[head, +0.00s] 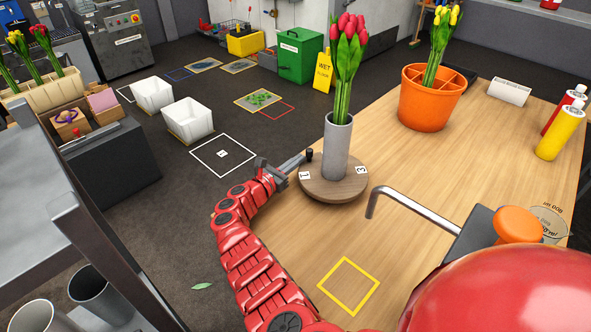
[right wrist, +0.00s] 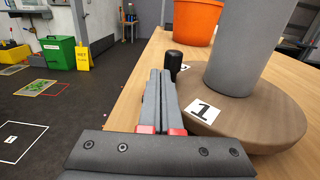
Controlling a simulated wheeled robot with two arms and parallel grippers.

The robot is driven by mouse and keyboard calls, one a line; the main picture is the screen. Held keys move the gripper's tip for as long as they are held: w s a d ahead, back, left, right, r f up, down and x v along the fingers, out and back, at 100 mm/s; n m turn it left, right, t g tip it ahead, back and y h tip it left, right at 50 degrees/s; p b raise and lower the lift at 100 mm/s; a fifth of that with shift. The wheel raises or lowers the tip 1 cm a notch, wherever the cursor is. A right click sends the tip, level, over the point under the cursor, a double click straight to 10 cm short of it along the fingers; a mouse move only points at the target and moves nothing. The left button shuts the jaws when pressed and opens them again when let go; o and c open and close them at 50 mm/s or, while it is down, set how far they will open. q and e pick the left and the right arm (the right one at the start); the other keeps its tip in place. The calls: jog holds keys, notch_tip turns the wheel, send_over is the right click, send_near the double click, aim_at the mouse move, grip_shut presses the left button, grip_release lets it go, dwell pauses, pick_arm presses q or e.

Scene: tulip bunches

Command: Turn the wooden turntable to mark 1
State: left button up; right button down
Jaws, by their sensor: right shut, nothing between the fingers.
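The wooden turntable (head: 332,190) sits at the left edge of the wooden table and carries a grey vase (head: 337,147) of pink-red tulips (head: 348,45). Label 1 (head: 305,175) is on its left front, label 3 (head: 361,170) on its right. A black knob (head: 309,155) stands at its rim, left of the vase. My right gripper (head: 301,159) is shut and empty, its tips close to the knob. In the right wrist view the fingers (right wrist: 160,75) point toward the knob (right wrist: 172,62), left of label 1 (right wrist: 203,109); contact is unclear. My left gripper is not in view.
A bent grey rod (head: 410,198) reaches over the table right of the turntable. An orange pot (head: 425,105) with yellow tulips stands behind. A yellow square outline (head: 348,286) marks clear tabletop in front. Bottles (head: 560,135) stand at the right.

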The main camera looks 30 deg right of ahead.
jog(key=shift+w+d+f+b, duration=0.1)
jog(key=shift+w+d+b, duration=0.75)
jog(key=shift+d+b, duration=0.3)
jog(key=shift+w+d+b, duration=0.3)
jog(key=shift+d+b, duration=0.2)
jog(key=shift+d, duration=0.1)
dwell(1.1)
